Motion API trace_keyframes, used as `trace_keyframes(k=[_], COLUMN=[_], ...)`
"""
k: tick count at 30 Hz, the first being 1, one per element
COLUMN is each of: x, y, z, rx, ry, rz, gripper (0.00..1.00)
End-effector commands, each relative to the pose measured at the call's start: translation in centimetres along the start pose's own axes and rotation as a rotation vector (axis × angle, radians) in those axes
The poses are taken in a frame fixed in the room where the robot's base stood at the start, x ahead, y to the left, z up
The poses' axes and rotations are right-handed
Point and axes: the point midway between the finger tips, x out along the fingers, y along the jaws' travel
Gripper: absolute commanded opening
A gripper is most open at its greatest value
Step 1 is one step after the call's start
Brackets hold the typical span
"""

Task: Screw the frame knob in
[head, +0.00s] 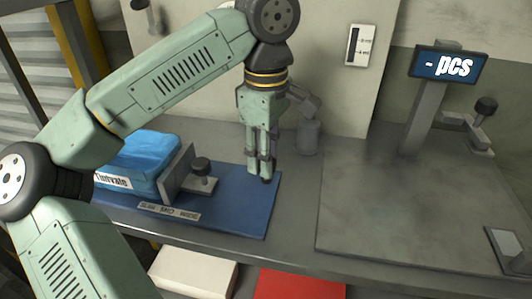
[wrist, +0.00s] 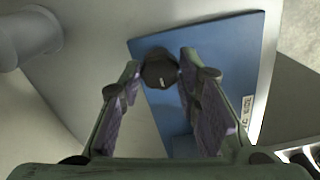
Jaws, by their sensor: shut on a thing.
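My gripper (head: 264,178) points down over the right end of the blue mat. In the wrist view its two fingers (wrist: 160,72) close on a dark round knob (wrist: 158,72), which sits between the fingertips. In the head view the fingers mostly hide this knob, and only something dark shows at their tips. I cannot tell whether it touches the mat or is in a threaded hole. Another black knob (head: 201,165) stands on a grey clamp bracket (head: 178,172) to the left of my gripper. A third dark knob (head: 486,105) is on the fixture at the far right.
A grey cylinder (head: 307,138) stands behind my gripper. A display reading "- pcs" (head: 447,65) rises over a wide bare grey plate (head: 400,215). White and red boxes (head: 300,284) are at the front.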

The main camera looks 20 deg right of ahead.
Motion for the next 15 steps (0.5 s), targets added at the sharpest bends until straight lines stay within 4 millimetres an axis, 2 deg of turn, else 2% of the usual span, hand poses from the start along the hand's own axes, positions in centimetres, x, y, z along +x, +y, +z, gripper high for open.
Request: trace_keyframes(k=[4,5,13,15], x=[-0.25,-0.25,-0.12,-0.09], y=[0.12,0.13,0.06,0.05], z=[-0.05,-0.05,-0.03,-0.02], rx=[-0.003,-0.004,-0.003,-0.002], ry=[0.0,0.0,0.0,0.0], rz=[0.007,0.008,0.004,0.003], gripper=[0.02,0.31,0.49,0.51])
